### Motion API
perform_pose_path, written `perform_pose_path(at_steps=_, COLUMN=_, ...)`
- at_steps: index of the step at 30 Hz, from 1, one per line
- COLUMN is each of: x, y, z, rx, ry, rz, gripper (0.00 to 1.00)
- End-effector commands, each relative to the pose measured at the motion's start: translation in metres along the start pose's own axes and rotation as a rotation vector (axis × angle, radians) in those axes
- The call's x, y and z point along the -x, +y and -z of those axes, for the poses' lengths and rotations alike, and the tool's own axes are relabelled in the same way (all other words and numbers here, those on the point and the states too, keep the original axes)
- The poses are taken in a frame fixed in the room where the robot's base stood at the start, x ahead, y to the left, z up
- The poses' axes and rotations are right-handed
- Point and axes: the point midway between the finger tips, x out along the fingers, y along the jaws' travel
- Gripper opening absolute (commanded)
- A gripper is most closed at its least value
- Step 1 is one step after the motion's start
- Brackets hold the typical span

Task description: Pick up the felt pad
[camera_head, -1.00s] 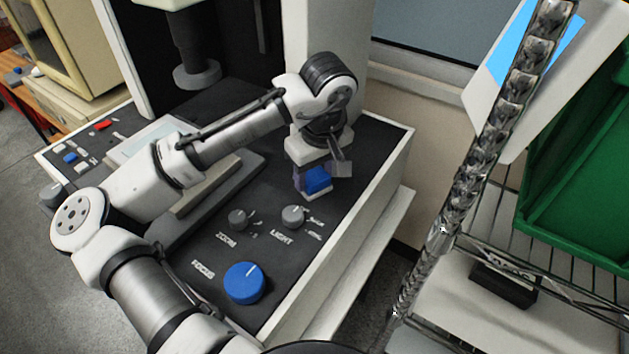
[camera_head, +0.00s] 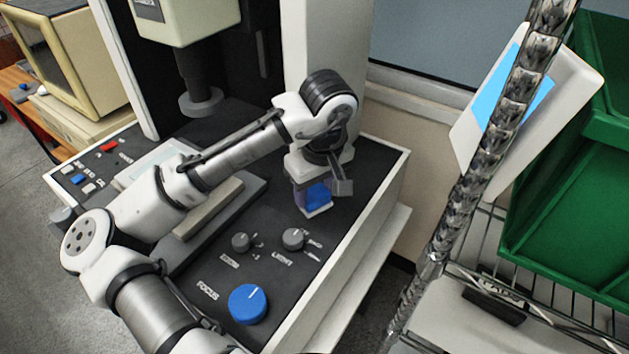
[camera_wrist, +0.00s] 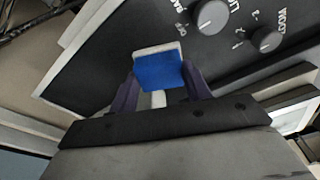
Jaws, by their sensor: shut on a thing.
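The felt pad, a blue block with a white edge, is between the fingers of my gripper (camera_head: 317,190). Its blue face (camera_head: 318,196) shows in the head view below the wrist, above the dark console top. In the wrist view the pad (camera_wrist: 158,73) sits between the two dark purple fingers of my gripper (camera_wrist: 160,85), one on each side. The gripper is shut on it. The fingers hide its sides. The pad looks slightly above the console, though the gap is hard to judge.
The console (camera_head: 270,262) carries a blue focus knob (camera_head: 248,304) and a grey light knob (camera_head: 293,239) close to the gripper. A dark column with a lens (camera_head: 201,102) stands behind. A wire rack with a green bin (camera_head: 560,180) is at the right.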

Motion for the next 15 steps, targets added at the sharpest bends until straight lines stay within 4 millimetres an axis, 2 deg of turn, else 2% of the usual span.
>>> perform_pose_path(at_steps=1, x=0.001, y=-0.006, z=-0.011, rx=-0.003, ry=-0.002, rz=-0.003, gripper=0.22)
perform_pose_path(at_steps=15, x=0.016, y=-0.056, z=-0.094, rx=-0.001, ry=0.000, rz=-0.001, gripper=0.22)
